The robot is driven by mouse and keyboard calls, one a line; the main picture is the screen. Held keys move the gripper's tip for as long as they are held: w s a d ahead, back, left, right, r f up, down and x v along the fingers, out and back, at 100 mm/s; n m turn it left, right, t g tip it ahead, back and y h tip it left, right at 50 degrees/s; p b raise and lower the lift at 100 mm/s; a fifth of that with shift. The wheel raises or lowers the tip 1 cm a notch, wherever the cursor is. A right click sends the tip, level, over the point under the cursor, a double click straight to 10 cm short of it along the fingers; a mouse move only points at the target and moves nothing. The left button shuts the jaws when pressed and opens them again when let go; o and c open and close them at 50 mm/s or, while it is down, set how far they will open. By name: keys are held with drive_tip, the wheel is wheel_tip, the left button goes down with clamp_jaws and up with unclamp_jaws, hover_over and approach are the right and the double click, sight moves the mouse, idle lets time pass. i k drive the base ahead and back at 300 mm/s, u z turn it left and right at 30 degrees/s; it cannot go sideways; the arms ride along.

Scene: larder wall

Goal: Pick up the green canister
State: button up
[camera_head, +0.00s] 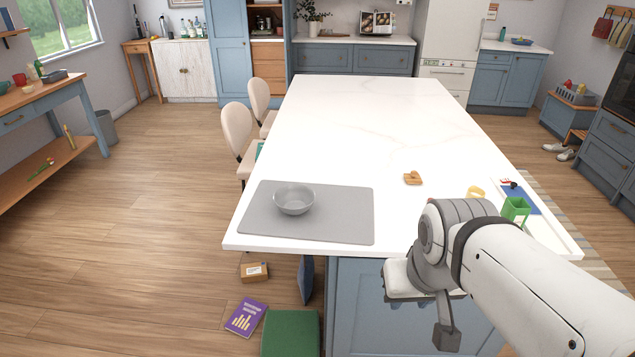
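A green open-topped container (515,210), the clearest match for the green canister, stands near the right edge of the white island (380,125), behind my arm. Its lower part is partly hidden by the arm. My gripper (446,336) hangs low in front of the island's near side, below the countertop level in the picture and left of the container. It is well apart from the container. Only part of one dark finger shows, so its opening cannot be seen.
A grey mat (350,226) with a grey bowl (294,200) lies at the island's near left. A brown item (412,178) and a yellow item (476,191) lie near the container. A purple book (246,316), a small box (254,271) and a green stool (290,334) are on the floor.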

sight(513, 217)
drive_tip(key=z, duration=0.65)
drive_tip(key=i, duration=0.85)
drive_tip(key=z, duration=1.2)
